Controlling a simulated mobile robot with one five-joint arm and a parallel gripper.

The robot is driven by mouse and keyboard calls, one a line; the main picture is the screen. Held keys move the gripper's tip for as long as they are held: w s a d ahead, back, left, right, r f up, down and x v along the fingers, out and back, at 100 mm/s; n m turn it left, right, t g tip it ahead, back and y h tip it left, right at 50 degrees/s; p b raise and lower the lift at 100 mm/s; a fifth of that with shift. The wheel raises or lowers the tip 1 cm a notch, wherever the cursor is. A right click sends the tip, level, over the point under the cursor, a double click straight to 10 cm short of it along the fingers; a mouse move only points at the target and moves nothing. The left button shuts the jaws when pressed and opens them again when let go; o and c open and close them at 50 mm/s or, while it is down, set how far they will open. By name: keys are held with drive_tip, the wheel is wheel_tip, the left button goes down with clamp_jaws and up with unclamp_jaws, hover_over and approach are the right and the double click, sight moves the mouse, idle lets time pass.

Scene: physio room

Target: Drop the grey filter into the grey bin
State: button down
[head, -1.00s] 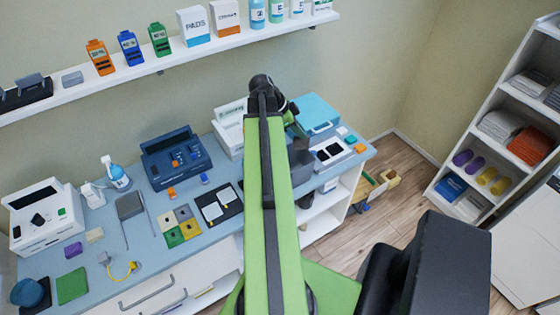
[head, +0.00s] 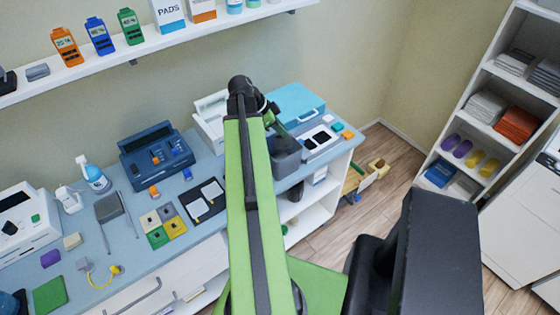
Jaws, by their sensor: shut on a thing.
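My gripper (head: 272,112) hangs from the far end of my green arm, over the right part of the counter. It is small in the view and partly hidden by my wrist. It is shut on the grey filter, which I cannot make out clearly.
A dark blue case (head: 158,155) and a black board (head: 204,201) lie left of my arm. A shelf rack (head: 490,110) stands right, with floor between.

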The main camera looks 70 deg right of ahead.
drive_tip(key=c, duration=1.3)
unclamp_jaws()
drive_tip(key=shift+c, duration=0.2)
drive_tip(key=p+v, duration=1.4)
drive_tip(key=v, duration=0.3)
drive_tip(key=shift+r+p, duration=0.25)
drive_tip(key=shift+p, duration=0.1)
